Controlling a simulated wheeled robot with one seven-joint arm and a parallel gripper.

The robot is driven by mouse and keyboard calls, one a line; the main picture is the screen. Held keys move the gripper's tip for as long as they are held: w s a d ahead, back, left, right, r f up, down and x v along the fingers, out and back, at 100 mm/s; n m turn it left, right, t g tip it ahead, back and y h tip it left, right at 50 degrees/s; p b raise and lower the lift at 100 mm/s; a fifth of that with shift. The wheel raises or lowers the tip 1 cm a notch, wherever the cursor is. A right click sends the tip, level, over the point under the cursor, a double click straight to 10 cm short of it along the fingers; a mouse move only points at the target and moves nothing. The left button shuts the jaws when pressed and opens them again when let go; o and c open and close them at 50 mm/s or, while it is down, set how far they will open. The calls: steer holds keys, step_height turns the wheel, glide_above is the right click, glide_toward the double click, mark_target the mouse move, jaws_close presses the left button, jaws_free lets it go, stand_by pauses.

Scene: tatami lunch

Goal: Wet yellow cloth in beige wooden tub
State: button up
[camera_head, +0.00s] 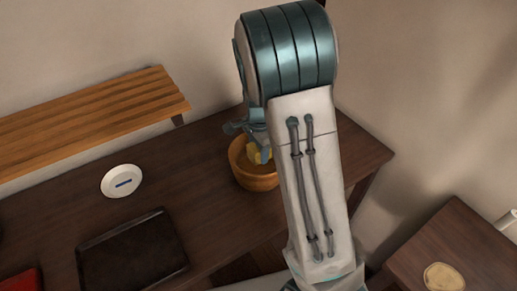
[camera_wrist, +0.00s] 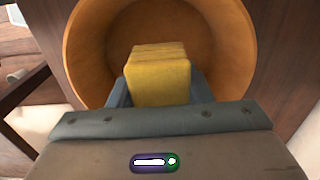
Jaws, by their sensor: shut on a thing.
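The yellow cloth (camera_wrist: 160,78) is a folded block held between the fingers of my gripper (camera_wrist: 160,92). In the wrist view it is in front of the opening of the beige wooden tub (camera_wrist: 88,60). In the head view the tub (camera_head: 252,181) stands near the right end of the dark table. There my gripper (camera_head: 257,150) points down at the tub, and a bit of the cloth (camera_head: 254,153) shows at the opening. My arm hides the tub's right part. I cannot tell whether the cloth touches the tub's bottom, or whether there is water inside.
A white plate with a blue mark (camera_head: 121,181) and a dark tray (camera_head: 131,254) lie on the table (camera_head: 190,160) to the left. A slatted wooden shelf (camera_head: 90,120) is behind. A side table (camera_head: 455,245) with a round beige item (camera_head: 443,277) stands at right.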

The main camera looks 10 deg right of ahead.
stand_by(0.4)
steer(key=shift+r+p, duration=3)
steer(key=shift+r, duration=0.5)
step_height(320, 180, up, 4)
steer(key=p, duration=0.3)
steer(key=shift+f, duration=0.15)
